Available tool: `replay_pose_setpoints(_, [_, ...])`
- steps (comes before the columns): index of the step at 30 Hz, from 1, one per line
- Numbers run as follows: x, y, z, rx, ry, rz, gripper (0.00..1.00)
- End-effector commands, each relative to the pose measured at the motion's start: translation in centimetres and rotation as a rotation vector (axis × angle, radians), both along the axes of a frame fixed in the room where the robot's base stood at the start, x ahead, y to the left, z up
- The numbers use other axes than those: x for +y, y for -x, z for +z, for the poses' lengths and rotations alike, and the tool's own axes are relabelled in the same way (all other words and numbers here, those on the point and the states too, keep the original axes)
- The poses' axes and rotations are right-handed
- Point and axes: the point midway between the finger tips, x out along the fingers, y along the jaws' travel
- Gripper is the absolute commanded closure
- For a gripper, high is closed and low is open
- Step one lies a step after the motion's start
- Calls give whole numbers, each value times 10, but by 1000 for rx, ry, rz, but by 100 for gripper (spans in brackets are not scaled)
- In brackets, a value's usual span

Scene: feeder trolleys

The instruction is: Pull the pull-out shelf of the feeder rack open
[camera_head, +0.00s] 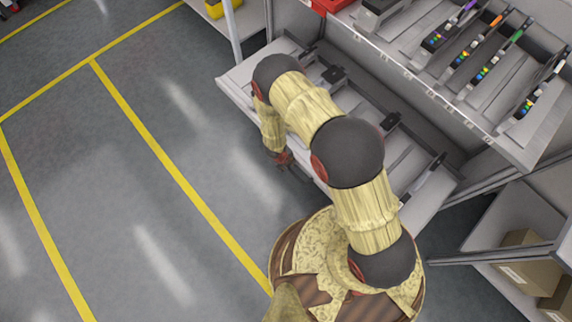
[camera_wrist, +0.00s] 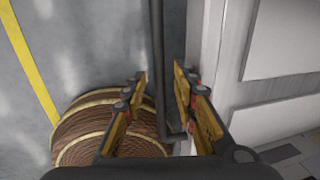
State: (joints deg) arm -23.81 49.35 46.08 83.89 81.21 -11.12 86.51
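The pull-out shelf (camera_head: 235,88) is a light grey tray low on the feeder rack (camera_head: 440,98). It sticks out past the rack's upper shelf, and my arm hides much of its front edge. In the wrist view its pale front (camera_wrist: 208,60) is at the right. A dark bar handle (camera_wrist: 157,60) runs along that front, with a bracket at its near end. My gripper (camera_head: 286,164) is at the shelf's front edge. In the wrist view its fingers (camera_wrist: 160,85) are apart, one each side of the handle, with visible gaps.
Several feeders with coloured parts (camera_head: 484,58) stand on the upper shelf. Dark fittings (camera_head: 334,74) sit on the pull-out shelf. Cardboard boxes (camera_head: 527,262) lie on a low shelf at right. Open grey floor (camera_head: 130,180) with yellow lines lies to the left.

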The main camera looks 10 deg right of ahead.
Motion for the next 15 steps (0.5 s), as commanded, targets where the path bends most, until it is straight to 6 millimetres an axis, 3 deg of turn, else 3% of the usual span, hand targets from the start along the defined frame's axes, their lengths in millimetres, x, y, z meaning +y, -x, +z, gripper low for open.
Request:
replay_pose_setpoints(9, [0,0,2,-1,-1,0,70])
replay_pose_setpoints(15, [5,2,26,-1,-1,1,70])
